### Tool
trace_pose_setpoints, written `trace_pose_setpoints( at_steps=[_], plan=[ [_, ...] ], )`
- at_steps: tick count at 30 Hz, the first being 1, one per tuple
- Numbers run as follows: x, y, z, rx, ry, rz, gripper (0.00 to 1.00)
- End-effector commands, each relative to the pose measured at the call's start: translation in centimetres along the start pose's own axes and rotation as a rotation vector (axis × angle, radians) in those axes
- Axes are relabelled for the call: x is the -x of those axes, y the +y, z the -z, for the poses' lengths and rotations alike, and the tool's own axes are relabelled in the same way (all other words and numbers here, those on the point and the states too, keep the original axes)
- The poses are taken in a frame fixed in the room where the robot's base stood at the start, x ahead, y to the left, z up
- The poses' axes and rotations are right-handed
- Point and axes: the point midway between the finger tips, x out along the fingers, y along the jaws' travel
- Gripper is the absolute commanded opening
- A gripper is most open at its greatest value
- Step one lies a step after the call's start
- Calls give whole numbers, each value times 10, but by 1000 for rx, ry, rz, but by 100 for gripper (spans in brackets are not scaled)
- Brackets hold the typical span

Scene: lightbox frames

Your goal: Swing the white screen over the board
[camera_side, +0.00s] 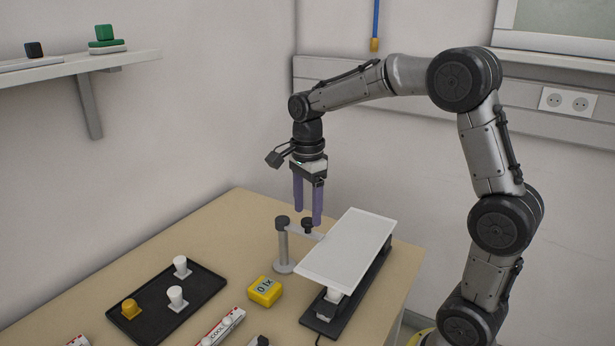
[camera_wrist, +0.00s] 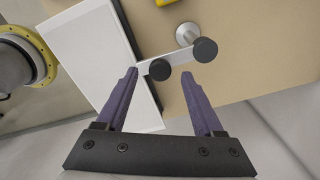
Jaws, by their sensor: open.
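The white screen (camera_side: 345,246) is a flat tilted-looking panel on a short arm from a grey post (camera_side: 283,250). It also shows in the wrist view (camera_wrist: 85,50). A dark knob (camera_side: 307,223) stands on the arm between post and screen; in the wrist view, the knob (camera_wrist: 159,70) lies between my fingertips. My gripper (camera_side: 308,216) is open, pointing down, with its purple fingertips at or just above the knob; I cannot tell if they touch it. A long black board (camera_side: 318,325) lies under the screen, partly hidden by it.
A yellow meter (camera_side: 264,291) sits left of the board. A black tray (camera_side: 208,284) with white and yellow pieces lies further left. Small labelled boxes (camera_side: 222,328) lie at the front. A wall shelf (camera_side: 75,65) is at upper left. Bare table lies behind the tray.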

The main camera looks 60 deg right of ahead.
Motion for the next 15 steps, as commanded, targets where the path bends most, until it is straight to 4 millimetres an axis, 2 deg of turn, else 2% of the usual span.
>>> trace_pose_setpoints(
  at_steps=[9, 15],
  plan=[
    [70, -1, 0, 0, -1, 6, 69],
    [102, -1, 0, 0, -1, 4, 69]
  ],
)
